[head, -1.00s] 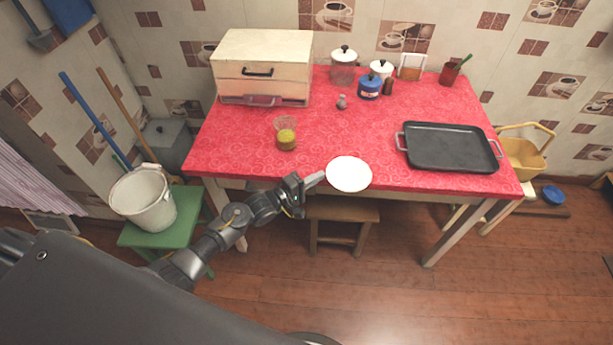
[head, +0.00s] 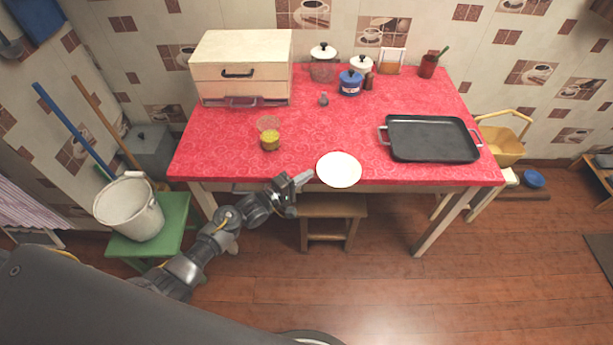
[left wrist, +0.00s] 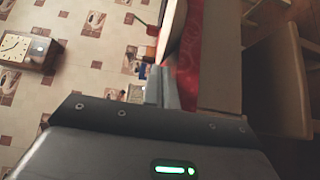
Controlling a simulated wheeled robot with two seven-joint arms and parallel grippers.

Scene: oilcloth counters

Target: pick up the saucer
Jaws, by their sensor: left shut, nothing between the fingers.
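The white saucer (head: 339,169) lies at the front edge of the red-covered table (head: 330,125). My left gripper (head: 308,176) is shut and empty, just left of the saucer's rim at the table's front edge. I cannot tell whether the fingertips touch the rim. In the left wrist view, the shut fingers (left wrist: 163,88) point toward the saucer (left wrist: 172,32), which shows nearly edge-on. My right gripper is not in view.
A glass with yellow-green contents (head: 270,141) stands left of the saucer, and a black tray (head: 432,138) lies to its right. Behind are a white drawer box (head: 240,65) and several jars. A wooden stool (head: 332,207) stands under the front edge.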

